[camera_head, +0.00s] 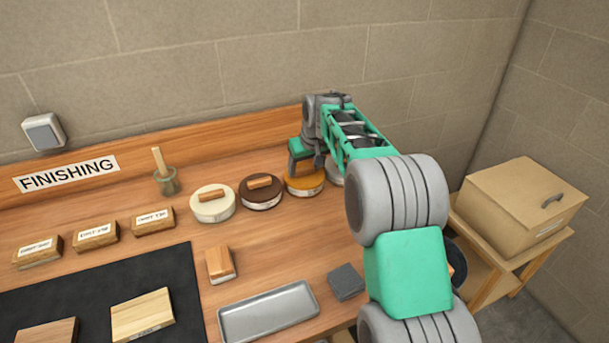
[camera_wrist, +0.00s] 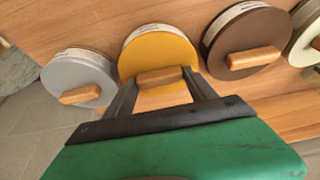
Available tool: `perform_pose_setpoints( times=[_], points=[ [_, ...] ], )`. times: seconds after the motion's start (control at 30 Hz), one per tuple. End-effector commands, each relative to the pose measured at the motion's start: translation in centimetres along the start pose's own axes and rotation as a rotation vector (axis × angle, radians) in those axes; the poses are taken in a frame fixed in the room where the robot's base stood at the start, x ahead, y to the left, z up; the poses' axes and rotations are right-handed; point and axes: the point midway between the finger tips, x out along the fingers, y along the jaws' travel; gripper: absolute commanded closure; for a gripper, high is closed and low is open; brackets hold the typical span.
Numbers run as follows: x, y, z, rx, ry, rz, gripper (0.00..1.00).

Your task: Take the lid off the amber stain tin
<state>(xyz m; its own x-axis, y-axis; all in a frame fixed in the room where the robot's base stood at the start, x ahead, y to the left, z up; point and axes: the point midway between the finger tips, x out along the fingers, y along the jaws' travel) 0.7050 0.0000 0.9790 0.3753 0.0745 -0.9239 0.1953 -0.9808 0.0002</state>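The amber stain tin (camera_head: 306,188) stands on the bench in the back row, with its lid on. In the wrist view its amber lid (camera_wrist: 158,50) carries a short wooden handle (camera_wrist: 161,78). My gripper (camera_head: 305,168) is low over this tin, and hides part of the lid in the head view. In the wrist view my gripper (camera_wrist: 160,76) is open, with one finger by each end of the handle. Whether the fingertips touch the handle I cannot tell.
A dark brown tin (camera_head: 261,191) and a cream tin (camera_head: 212,204) stand left of the amber one. A grey tin (camera_wrist: 79,78) stands on its other side, close by. A wooden block (camera_head: 220,264), a metal tray (camera_head: 268,312) and a grey block (camera_head: 346,281) lie nearer the front.

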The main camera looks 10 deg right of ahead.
Motion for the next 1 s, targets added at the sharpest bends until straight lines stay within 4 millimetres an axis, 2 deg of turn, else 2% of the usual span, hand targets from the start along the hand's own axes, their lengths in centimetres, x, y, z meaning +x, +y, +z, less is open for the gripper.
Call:
perform_pose_setpoints(
  times=[0.07,0.47,0.77,0.87,1.0],
  points=[
    [0.0,0.0,0.0,0.0,0.0,0.0,0.43],
    [0.0,0.0,0.0,0.0,0.0,0.0,0.76],
    [-0.3,0.0,-0.1,0.0,0.002,0.0,0.77],
    [-1.0,0.0,-0.5,-0.001,0.004,0.0,0.77],
    [-3.0,0.1,-1.4,0.0,0.005,0.001,0.77]
  ],
)
